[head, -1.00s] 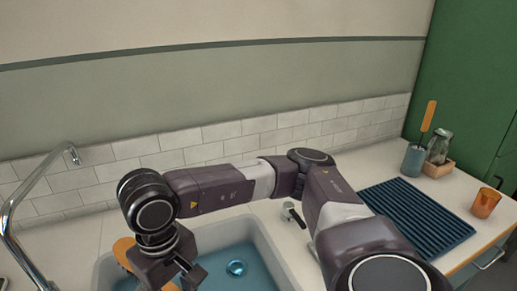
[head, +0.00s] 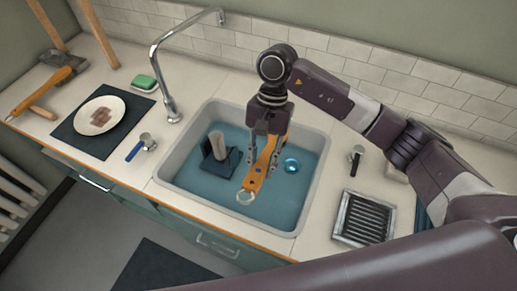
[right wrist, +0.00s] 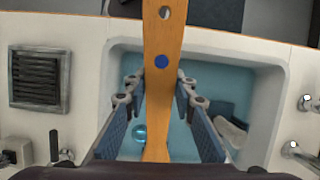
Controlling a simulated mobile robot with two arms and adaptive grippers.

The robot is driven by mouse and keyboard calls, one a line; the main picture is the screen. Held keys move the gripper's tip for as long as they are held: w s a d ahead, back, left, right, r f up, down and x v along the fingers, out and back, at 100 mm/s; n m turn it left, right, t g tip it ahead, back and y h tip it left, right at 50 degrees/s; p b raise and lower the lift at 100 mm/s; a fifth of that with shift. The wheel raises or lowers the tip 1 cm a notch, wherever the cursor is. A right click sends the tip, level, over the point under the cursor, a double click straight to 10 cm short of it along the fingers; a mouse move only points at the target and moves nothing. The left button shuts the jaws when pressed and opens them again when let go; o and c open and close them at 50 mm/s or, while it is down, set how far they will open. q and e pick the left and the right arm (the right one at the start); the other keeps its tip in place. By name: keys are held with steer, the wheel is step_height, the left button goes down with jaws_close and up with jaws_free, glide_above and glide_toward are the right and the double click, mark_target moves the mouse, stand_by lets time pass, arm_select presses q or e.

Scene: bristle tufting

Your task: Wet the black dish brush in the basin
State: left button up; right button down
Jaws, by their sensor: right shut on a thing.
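My right gripper (head: 263,158) is over the water-filled basin (head: 172,166). It is shut on a long orange wooden handle (head: 254,178), which slants down toward the basin's near side. The handle has a blue dot and a hole at its near end. In the right wrist view the handle (right wrist: 157,40) passes between the two fingers of the gripper (right wrist: 160,88). I see no black bristles on it; its other end is hidden by the gripper. I cannot tell whether it touches the water. My left gripper is not in view.
A dark object with a pale cylinder (head: 219,150) stands in the basin's left part. A shiny blue round thing (head: 291,165) lies right of the gripper. The faucet (head: 170,75) rises behind the basin. A ribbed tray (head: 364,217) is at right, a plate (head: 84,124) at left.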

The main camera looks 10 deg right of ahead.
steer(key=shift+s+a+m+y+p, duration=0.1)
steer(key=shift+a+m+y+p, duration=0.25)
steer(key=shift+a, duration=0.35)
arm_select(q)
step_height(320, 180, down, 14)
steer(key=b, duration=1.6)
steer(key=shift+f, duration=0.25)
arm_select(e)
step_height(320, 180, down, 18)
steer(key=shift+r, duration=0.15)
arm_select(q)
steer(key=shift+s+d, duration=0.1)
arm_select(e)
steer(key=shift+r, duration=0.1)
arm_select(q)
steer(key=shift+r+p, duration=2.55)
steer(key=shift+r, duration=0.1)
arm_select(e)
steer(key=shift+r, duration=7.9)
